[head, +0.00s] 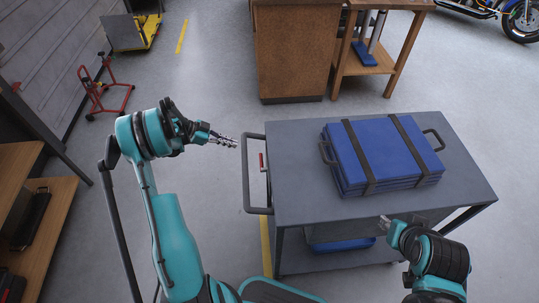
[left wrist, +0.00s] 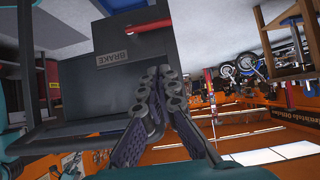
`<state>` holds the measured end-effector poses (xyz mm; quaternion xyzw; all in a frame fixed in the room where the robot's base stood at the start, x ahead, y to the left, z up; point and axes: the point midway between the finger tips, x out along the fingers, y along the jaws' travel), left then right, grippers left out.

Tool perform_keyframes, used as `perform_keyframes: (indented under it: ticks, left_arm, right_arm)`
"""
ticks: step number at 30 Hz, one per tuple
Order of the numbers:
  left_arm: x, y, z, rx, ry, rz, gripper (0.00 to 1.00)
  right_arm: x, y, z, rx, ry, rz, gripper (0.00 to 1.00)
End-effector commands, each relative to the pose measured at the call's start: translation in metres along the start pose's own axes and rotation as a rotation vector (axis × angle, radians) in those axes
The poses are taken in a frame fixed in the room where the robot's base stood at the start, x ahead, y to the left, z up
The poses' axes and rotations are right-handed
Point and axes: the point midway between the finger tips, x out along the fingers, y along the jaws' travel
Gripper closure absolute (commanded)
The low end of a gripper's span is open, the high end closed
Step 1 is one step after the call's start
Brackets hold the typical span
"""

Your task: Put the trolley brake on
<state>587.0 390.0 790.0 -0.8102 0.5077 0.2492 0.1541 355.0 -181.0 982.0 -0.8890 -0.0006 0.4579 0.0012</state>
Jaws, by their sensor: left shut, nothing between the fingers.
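The grey trolley (head: 300,190) stands to the right of my left gripper, with its push handle (head: 247,175) on its left end. A small red lever (head: 263,162) shows between the handle and the trolley's end. A "BRAKE" label (left wrist: 122,55) is on the trolley's end panel in the left wrist view. My left gripper (head: 235,143) is shut and empty, just left of the handle's far end and apart from the lever; its fingers (left wrist: 167,85) also show in the left wrist view. My right gripper (head: 385,221) is by the trolley's near edge; its fingers are too small to read.
A blue strapped case (head: 378,160) lies on the trolley top. Another blue item (head: 342,244) is on the lower shelf. A brown cabinet (head: 296,50) and a wooden stand (head: 365,69) are behind. A red stand (head: 103,88) is at the left. The floor between is clear.

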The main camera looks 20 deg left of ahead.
Motion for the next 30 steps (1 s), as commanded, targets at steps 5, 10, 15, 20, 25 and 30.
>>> perform_keyframes:
  ticks: [5,10,15,20,25,30]
  left_arm:
    - [0.0,0.0,0.003,0.006,0.004,0.0,1.0]
    - [0.0,0.0,0.002,0.005,0.003,0.0,1.0]
    - [0.009,0.0,0.003,0.006,0.003,0.002,1.0]
    - [0.036,0.0,0.004,0.006,0.002,0.003,1.0]
    - [0.074,0.001,0.004,0.007,0.002,0.004,1.0]
    - [0.107,0.0,0.006,0.006,0.002,0.001,1.0]
  right_arm:
    - [0.0,0.0,0.0,0.0,0.0,0.0,0.69]
    - [0.0,0.0,0.0,0.0,0.0,0.0,0.69]
    - [0.003,0.0,0.003,0.0,0.0,0.0,0.69]
    - [0.011,0.0,0.008,0.0,0.0,0.0,0.69]
    - [0.023,0.0,0.017,0.0,0.0,0.0,0.69]
    - [0.033,0.0,0.024,0.0,0.0,0.0,0.69]
